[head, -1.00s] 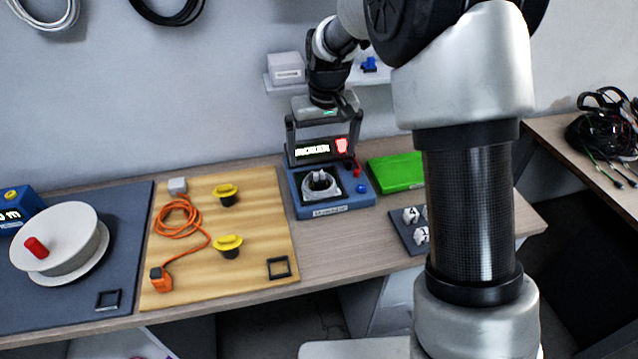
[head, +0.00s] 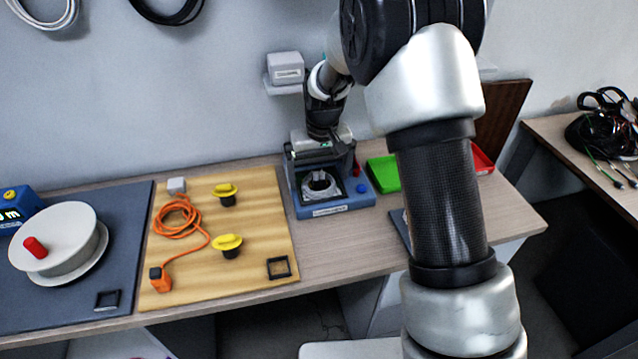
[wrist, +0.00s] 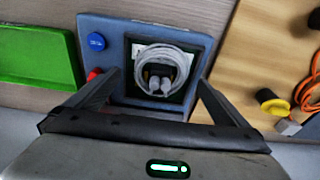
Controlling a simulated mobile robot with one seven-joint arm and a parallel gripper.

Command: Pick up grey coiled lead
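The grey coiled lead (head: 320,185) lies in the dark square recess of a blue device (head: 338,208) on the bench. In the wrist view the lead (wrist: 162,68) is a round pale grey coil with two light plug ends at its middle, and the blue device (wrist: 116,32) surrounds it. My gripper (wrist: 160,95) is open, with its two fingers spread to either side of the recess and nothing between them. In the head view my gripper (head: 320,165) is just above the device, and its fingers are hard to make out.
A green tray (head: 383,172) stands close right of the device, and a red tray (head: 482,160) lies farther right. A wooden board (head: 250,215) with an orange cable (head: 180,215) and yellow knobs is on the left. A grey box (head: 285,68) sits on the wall shelf.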

